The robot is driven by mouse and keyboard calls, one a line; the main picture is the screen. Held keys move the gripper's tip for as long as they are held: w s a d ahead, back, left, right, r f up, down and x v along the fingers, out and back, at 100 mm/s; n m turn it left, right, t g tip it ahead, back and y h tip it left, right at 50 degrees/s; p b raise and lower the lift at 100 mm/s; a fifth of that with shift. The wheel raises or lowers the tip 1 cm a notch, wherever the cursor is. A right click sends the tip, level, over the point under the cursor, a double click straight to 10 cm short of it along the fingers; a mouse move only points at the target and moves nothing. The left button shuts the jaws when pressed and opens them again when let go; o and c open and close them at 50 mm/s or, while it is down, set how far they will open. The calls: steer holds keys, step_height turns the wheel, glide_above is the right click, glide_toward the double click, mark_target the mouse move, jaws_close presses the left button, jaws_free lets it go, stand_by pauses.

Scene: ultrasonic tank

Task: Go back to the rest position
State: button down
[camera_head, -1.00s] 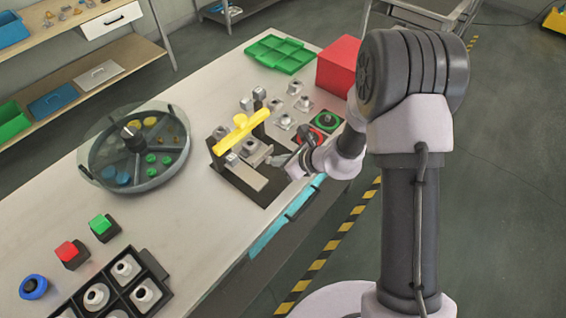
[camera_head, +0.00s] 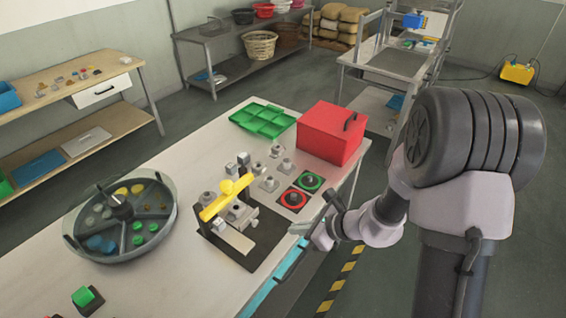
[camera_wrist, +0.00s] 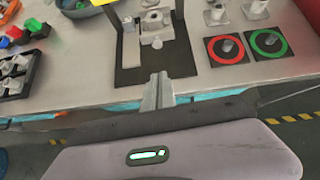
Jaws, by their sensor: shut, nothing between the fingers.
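My gripper (camera_head: 328,222) is at the front edge of the workbench, to the right of the black fixture with the yellow handle (camera_head: 226,198). In the wrist view its fingers (camera_wrist: 158,92) are together with nothing between them. They point toward the black base plate of the fixture (camera_wrist: 134,76). My arm is folded at the right of the head view, beside the bench.
On the bench (camera_head: 165,290) are a round compartment tray (camera_head: 72,243), a green tray (camera_head: 240,117), a red box (camera_head: 318,145), red-ringed (camera_head: 294,208) and green-ringed (camera_head: 318,180) pads, and several metal parts. Floor to the right is clear, with a striped line (camera_head: 350,270).

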steer(key=s+a+r+n+g+b, duration=0.25)
steer(key=s+r+n+b, duration=0.25)
steer(key=s+r+n, duration=0.5)
steer(key=s+d+r+n+t+h+b, duration=0.2)
steer(key=s+d+r+n+h+b, duration=0.1)
steer(key=s+d+n, duration=0.4)
steer(key=s+n+h+b, duration=0.1)
steer(key=s+n+h, duration=0.1)
steer(key=s+n, duration=0.1)
steer(key=shift+s+r+t+h, duration=0.25)
steer(key=shift+s+t+h, duration=0.15)
steer(key=shift+s, duration=0.35)
